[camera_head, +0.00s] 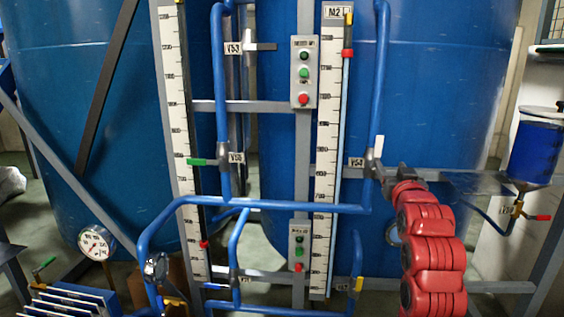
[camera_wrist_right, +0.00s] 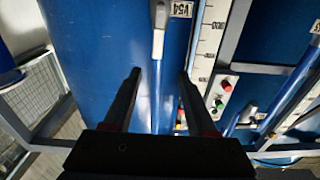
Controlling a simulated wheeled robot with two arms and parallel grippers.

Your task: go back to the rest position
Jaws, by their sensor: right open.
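My right gripper (camera_head: 388,171) is at the end of my red arm, in front of the right blue pipe (camera_head: 383,70) in the head view. It is beside a valve with a pale upright handle (camera_head: 379,147). In the right wrist view the two dark fingers (camera_wrist_right: 160,78) stand apart, with nothing gripped between them. The valve's pale handle (camera_wrist_right: 158,42) and a blue pipe (camera_wrist_right: 155,105) appear between and beyond the fingers. I cannot tell how far the fingers are from the handle. My left gripper is in neither view.
Large blue tanks (camera_head: 440,100) stand behind the pipe frame. A horizontal blue pipe (camera_head: 290,206) crosses low in front. Button boxes (camera_head: 303,72) and tall scales (camera_head: 328,130) are left of my arm. A small blue vessel (camera_head: 536,150) hangs at the right.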

